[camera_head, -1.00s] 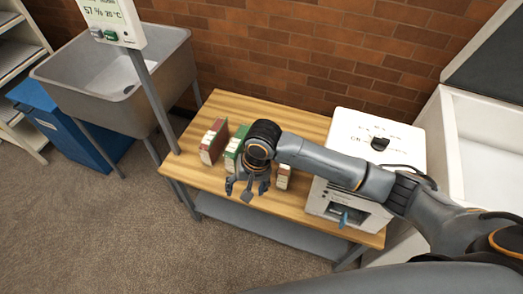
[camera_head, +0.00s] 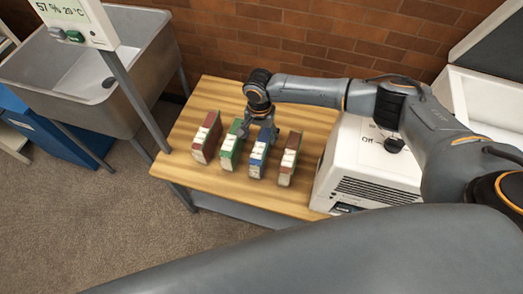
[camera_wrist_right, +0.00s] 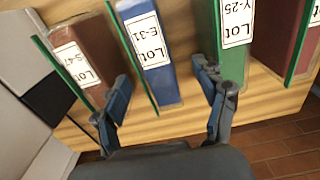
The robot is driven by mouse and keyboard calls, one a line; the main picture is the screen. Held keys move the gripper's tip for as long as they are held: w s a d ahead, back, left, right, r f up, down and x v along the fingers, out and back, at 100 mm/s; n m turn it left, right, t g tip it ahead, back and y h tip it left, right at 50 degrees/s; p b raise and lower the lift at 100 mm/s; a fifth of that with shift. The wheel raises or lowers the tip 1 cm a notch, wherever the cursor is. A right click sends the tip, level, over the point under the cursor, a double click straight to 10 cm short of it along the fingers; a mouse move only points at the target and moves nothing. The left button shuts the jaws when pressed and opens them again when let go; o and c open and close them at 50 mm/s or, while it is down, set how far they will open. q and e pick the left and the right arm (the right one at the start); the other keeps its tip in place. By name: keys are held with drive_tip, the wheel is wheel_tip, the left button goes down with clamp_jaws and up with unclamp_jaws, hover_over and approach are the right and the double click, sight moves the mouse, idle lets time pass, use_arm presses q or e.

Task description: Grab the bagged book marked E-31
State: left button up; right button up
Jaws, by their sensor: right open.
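The bagged book marked E-31 (camera_wrist_right: 158,72) is blue with a white label, and stands upright on the wooden table. In the head view it is the blue book (camera_head: 257,160), third from the left in a row. My right gripper (camera_head: 262,133) is above and behind it. In the right wrist view the open fingers (camera_wrist_right: 168,100) appear on either side of the blue book's near end, with a gap on each side. I cannot tell how far down the fingertips reach. The left gripper is not in view.
A green book marked Y-25 (camera_wrist_right: 233,52) and a brown one marked S-47 (camera_wrist_right: 97,57) stand close on either side. A red book (camera_head: 206,138) ends the row. A white machine (camera_head: 372,165) is on the table's right; a sink (camera_head: 95,85) is at left.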

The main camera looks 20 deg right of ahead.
sight(262, 143)
drive_tip(key=shift+s+d+f, duration=0.15)
drive_tip(key=shift+s+f, duration=0.1)
drive_tip(key=shift+f, duration=0.5)
wheel_tip(262, 143, down, 3)
drive_tip(key=shift+s+r, duration=0.1)
drive_tip(key=shift+r, duration=0.05)
drive_tip(key=shift+d+f, duration=0.1)
drive_tip(key=shift+f, duration=0.35)
drive_tip(key=c, duration=1.3)
clamp_jaws()
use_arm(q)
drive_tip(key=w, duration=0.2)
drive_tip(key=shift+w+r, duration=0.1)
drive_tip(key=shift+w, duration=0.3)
